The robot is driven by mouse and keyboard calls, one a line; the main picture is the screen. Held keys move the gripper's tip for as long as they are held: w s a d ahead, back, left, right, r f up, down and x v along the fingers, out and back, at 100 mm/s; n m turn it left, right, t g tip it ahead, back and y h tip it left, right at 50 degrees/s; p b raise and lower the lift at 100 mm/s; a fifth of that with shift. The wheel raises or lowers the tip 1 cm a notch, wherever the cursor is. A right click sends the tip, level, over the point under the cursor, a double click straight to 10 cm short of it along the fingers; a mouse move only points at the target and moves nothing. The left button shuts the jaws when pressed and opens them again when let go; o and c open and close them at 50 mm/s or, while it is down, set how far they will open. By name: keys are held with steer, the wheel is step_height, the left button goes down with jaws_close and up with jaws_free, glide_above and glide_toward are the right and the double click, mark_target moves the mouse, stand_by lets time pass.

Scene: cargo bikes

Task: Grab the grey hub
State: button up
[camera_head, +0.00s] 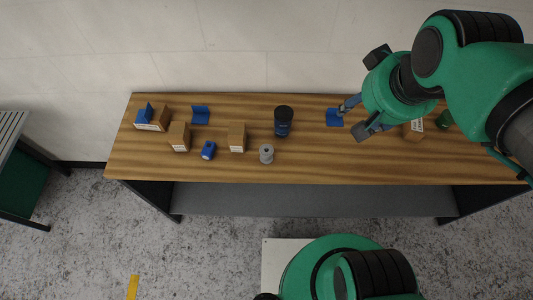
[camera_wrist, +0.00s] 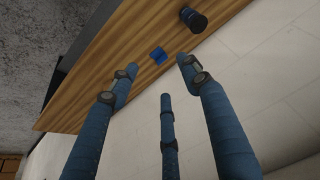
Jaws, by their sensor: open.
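The grey hub (camera_head: 266,153) is a small grey part standing on the wooden table near its front edge, left of the middle. It does not show for certain in the wrist view. My gripper (camera_head: 350,118) is open and empty, above the right half of the table, to the right of the hub and well apart from it. Its blue fingers (camera_wrist: 155,75) are spread in the wrist view, with nothing between them.
A dark blue can (camera_head: 284,121) stands behind the hub. A cardboard box (camera_head: 237,137) and a blue part (camera_head: 208,150) are to its left. A blue bracket (camera_head: 334,117) lies by my gripper. The tabletop (camera_head: 310,165) right of the hub is clear.

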steer(key=w+a+f+g, duration=0.2)
steer(key=w+a+f, duration=0.4)
steer(key=w, duration=0.1)
steer(key=g, duration=0.3)
glide_above(266, 150)
step_height(266, 150, down, 21)
steer(key=shift+w+r+n+p, duration=0.2)
steer(key=shift+n+p, duration=0.15)
steer(key=shift+n, duration=0.05)
steer(key=shift+d+f, duration=0.1)
steer(key=shift+f+b, duration=0.4)
steer(key=shift+f, duration=3.75)
steer(key=shift+f, duration=0.1)
steer(key=shift+s+f+b, duration=0.15)
steer(key=shift+f+b, duration=0.2)
steer(key=shift+f, duration=2.2)
